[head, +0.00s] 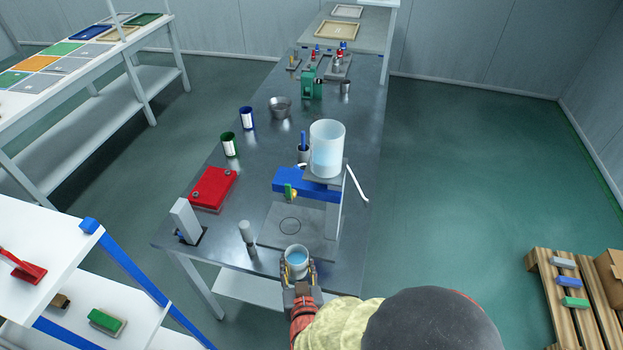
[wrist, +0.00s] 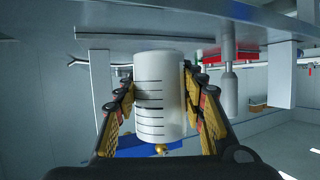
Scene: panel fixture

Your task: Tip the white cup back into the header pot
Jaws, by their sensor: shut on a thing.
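The white cup (head: 297,257) is in my gripper (head: 298,271) at the near edge of the metal table. It looks upright in the head view, with pale blue liquid inside. In the wrist view the cup (wrist: 158,95) shows dark level lines, and the fingers of my gripper (wrist: 165,110) close on its two sides. The header pot (head: 326,148) is a clear cylinder partly filled with pale blue liquid. It stands on a raised grey stand, farther back than the cup and higher. A blue block with a brass tap (head: 293,194) sits below the pot.
A grey base plate (head: 270,239) with a ring mark lies under the tap. A red box (head: 212,188) and a pale upright block (head: 186,217) stand left. A grey-topped post (head: 247,236) is close left of the cup. A white hose (head: 356,184) hangs right of the pot.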

